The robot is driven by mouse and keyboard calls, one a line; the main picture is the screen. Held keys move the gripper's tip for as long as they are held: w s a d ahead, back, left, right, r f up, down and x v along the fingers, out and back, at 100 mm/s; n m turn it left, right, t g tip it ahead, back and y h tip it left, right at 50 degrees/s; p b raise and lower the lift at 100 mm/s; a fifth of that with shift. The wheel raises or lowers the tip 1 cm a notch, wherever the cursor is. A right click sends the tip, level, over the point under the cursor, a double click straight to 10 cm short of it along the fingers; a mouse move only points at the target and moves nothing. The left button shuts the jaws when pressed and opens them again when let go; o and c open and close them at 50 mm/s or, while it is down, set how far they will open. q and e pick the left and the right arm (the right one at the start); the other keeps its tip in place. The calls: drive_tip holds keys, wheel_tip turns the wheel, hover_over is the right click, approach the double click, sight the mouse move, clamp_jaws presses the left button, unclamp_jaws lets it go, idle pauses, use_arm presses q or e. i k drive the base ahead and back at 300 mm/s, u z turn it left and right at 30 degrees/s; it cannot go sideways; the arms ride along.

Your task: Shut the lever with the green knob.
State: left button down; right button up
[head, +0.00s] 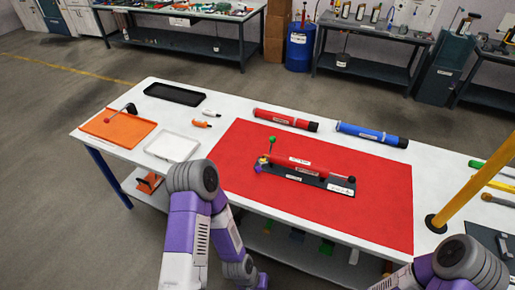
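A pump with a red tube (292,164) lies on a black base plate (318,183) on the red mat. At the left end of the pump a short lever stands upright, with a green knob (272,140) on top. Small yellow and purple parts sit at the lever's foot. A dark round end shows at the right of the tube. My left arm bends at the table's front edge and hangs down in front of it. My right arm shows at the lower right corner. Neither gripper's fingers are in view, and nothing touches the pump.
The red mat (240,145) covers the middle of the white table. Loose red (285,119) and blue (372,135) tubes lie behind it. An orange tray (102,127), a white tray (173,147) and a black tray (175,94) are left. A yellow post (478,183) rises at right.

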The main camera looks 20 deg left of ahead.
sight(272, 139)
drive_tip(key=k, duration=0.4)
drive_tip(key=u, duration=1.75)
drive_tip(key=i, duration=1.25)
drive_tip(key=z, duration=2.35)
